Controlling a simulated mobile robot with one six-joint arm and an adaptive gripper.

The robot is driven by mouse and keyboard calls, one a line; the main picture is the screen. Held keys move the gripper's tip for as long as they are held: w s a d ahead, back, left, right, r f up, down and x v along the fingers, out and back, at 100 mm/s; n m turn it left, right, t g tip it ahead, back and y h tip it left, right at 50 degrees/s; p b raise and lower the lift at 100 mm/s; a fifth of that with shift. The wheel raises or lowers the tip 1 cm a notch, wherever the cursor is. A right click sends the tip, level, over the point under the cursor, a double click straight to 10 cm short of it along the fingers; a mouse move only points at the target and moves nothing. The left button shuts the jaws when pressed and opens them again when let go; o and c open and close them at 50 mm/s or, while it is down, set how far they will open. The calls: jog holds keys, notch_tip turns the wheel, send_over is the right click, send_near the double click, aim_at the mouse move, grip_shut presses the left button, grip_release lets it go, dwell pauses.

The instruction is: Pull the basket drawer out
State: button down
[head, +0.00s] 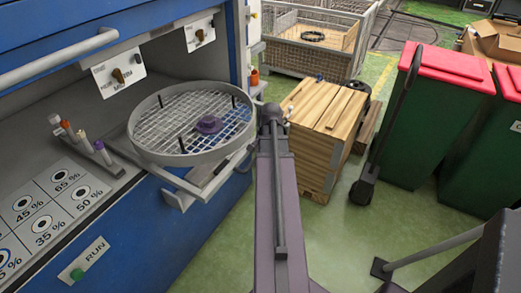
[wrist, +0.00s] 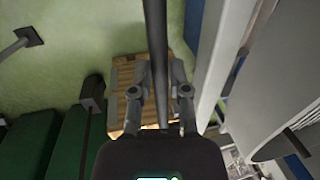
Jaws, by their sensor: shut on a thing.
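The basket drawer shows in the head view as a round grey basket (head: 222,150) with a wire mesh floor, a purple piece in its middle and dark upright pins. It rests on a pale frame (head: 180,199) that sticks out from the blue cabinet's front, over the floor. In the wrist view, part of the round basket (wrist: 262,150) shows at lower right. My gripper (wrist: 162,93) has its two fingers shut around a dark straight bar (wrist: 156,40), which looks like the drawer's handle. In the head view my arm hides the gripper and its grip.
The blue cabinet (head: 150,215) has a side shelf with tubes and a RUN button (head: 78,274). A wooden crate (head: 318,155) stands close behind my arm. Green bins with red lids (head: 418,140) stand at right.

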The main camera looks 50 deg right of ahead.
jog(key=shift+d, duration=0.1)
jog(key=c, duration=0.6)
grip_release()
jog(key=shift+c, duration=0.2)
jog(key=shift+o, duration=0.2)
jog(key=shift+r, duration=0.15)
